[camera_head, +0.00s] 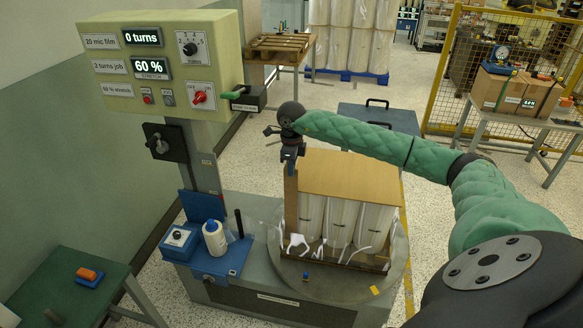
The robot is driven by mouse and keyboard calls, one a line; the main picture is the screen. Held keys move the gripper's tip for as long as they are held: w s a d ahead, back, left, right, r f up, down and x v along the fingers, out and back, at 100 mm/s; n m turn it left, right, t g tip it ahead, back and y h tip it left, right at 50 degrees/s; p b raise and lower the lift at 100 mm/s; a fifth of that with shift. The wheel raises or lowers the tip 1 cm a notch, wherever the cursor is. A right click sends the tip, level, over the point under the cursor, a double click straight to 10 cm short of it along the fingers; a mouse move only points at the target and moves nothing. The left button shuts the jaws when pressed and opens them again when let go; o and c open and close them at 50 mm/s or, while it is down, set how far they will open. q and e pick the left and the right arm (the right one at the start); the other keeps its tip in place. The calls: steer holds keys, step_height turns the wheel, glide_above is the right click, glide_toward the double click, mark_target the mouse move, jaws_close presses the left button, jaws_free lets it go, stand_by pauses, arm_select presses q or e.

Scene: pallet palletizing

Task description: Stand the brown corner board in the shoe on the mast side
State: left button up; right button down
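The brown corner board (291,205) stands close to upright at the mast-side left corner of the wrapped load (343,220). My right gripper (290,160) is at the board's top end, pointing down, and appears shut on it. The board's lower end is near the pallet's left corner on the turntable (330,288). The shoe cannot be made out clearly there, and I cannot tell whether the board is seated in it. My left gripper is not in view.
The wrapping machine's mast (206,174) and control panel (160,62) stand left of the load. A blue film carriage (225,262) with a white roll (215,238) sits low beside the turntable. A green table (55,290) is at lower left.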

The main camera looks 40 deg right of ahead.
steer(key=shift+f+b, duration=1)
steer(key=shift+f, duration=0.35)
steer(key=c, duration=1.5)
jaws_free()
steer(key=shift+c, duration=0.2)
steer(key=shift+r, duration=0.1)
steer(key=shift+r+p, duration=0.6)
steer(key=shift+r, duration=2.35)
steer(key=shift+a+f, duration=0.1)
